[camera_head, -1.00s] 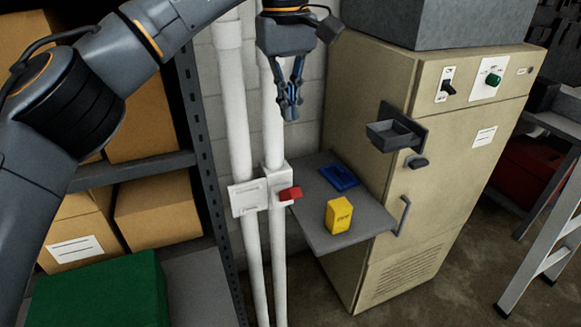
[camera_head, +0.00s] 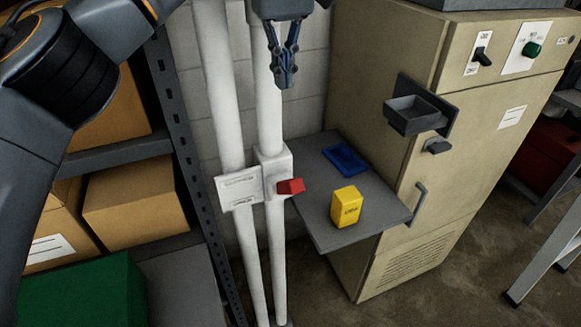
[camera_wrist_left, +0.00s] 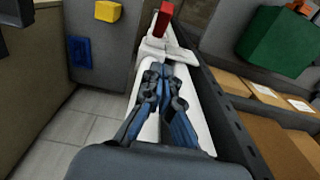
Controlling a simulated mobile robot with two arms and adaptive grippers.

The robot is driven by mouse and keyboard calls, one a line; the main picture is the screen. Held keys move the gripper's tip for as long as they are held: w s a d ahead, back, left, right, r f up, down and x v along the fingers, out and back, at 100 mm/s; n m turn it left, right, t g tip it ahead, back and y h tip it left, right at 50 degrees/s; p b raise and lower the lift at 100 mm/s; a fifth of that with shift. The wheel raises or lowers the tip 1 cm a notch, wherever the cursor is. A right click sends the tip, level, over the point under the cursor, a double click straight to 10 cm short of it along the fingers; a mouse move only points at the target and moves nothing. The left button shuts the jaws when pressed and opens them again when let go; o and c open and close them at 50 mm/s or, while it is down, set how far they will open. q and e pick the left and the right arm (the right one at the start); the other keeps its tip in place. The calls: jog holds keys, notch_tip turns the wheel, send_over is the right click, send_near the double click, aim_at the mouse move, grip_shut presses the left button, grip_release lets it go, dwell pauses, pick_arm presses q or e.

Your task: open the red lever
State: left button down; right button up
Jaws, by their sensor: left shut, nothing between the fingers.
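The red lever (camera_head: 291,186) sticks out to the right from a white box on the right one of two vertical white pipes. A white label plate (camera_head: 239,188) sits beside it on the left pipe. My left gripper (camera_head: 286,84) hangs fingers down in front of the pipe, above the lever and apart from it. Its fingers are together with nothing between them. In the left wrist view the fingertips (camera_wrist_left: 165,75) point along the pipe toward the red lever (camera_wrist_left: 163,19). My right gripper is not in view.
A grey shelf (camera_head: 322,240) right of the lever holds a yellow box (camera_head: 346,206) and a blue tray (camera_head: 345,159). A beige cabinet (camera_head: 440,180) with a dark bin (camera_head: 414,116) stands at right. Shelving with cardboard boxes (camera_head: 135,208) and a green box (camera_head: 85,292) is at left.

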pick_arm(q)
notch_tip(320, 180, down, 4)
jog(key=b, duration=0.3)
jog(key=shift+w+f, duration=0.1)
jog(key=shift+f, duration=0.05)
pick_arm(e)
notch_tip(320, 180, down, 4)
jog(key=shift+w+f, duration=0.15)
pick_arm(q)
jog(key=p, duration=0.3)
send_near(288, 187)
jog(key=w+f, duration=0.2)
jog(key=f, duration=0.1)
jog(key=w+f, duration=0.1)
jog(key=f, duration=0.1)
jog(key=shift+w+f, duration=0.1)
jog(key=shift+w, duration=0.25)
jog(key=shift+s+d+f, duration=0.2)
jog(key=shift+s+f, duration=0.3)
jog(key=shift+f, duration=0.05)
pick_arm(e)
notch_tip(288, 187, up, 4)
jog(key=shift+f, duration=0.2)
